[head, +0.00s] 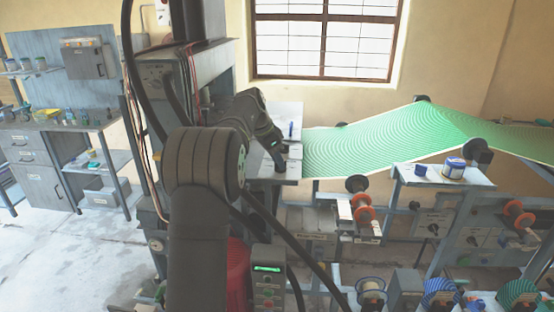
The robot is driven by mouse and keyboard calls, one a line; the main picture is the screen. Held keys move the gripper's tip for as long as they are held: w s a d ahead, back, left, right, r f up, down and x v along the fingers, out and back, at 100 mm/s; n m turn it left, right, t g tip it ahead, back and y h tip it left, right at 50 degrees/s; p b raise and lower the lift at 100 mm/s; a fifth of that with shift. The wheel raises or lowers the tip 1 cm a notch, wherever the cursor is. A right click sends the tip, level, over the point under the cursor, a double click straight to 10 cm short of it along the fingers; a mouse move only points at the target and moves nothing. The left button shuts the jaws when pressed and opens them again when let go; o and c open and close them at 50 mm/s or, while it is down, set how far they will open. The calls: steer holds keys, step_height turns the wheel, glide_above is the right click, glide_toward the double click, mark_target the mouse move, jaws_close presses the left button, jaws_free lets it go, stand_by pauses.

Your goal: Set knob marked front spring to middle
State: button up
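My arm is dark grey and reaches from the lower middle up toward the machine in the head view. My gripper (279,164) is at its far end, over a light grey shelf beside the green patterned sheet. It is small and dark, and I cannot tell whether its fingers are apart. No label reading "front spring" is legible. A dark knob (433,229) sits on a grey panel right of centre, and another dark knob (472,240) is on a panel further right. Their labels are too small to read, so I cannot tell which is the front spring knob or its setting.
The green sheet (375,148) runs over rollers to the right. Orange-flanged spools (364,214) stick out below it. A small shelf (410,175) holds a blue-and-white tin (454,167). A control box (268,278) with a green display stands low in front. Open floor lies at left.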

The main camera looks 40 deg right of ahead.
steer(key=shift+f, duration=0.1)
jaws_close()
steer(key=shift+s+n, duration=0.1)
steer(key=shift+n, duration=0.3)
steer(key=n, duration=0.1)
steer(key=n+t, duration=0.1)
steer(key=n, duration=0.1)
steer(key=n+t, duration=0.1)
steer(key=shift+s+n, duration=0.3)
steer(key=shift+n, duration=0.1)
steer(key=n+t, duration=0.1)
steer(key=n, duration=0.2)
steer(key=n+t+y, duration=0.1)
steer(key=n, duration=0.1)
steer(key=shift+s+d+n, duration=0.2)
steer(key=shift+n, duration=0.5)
jaws_free()
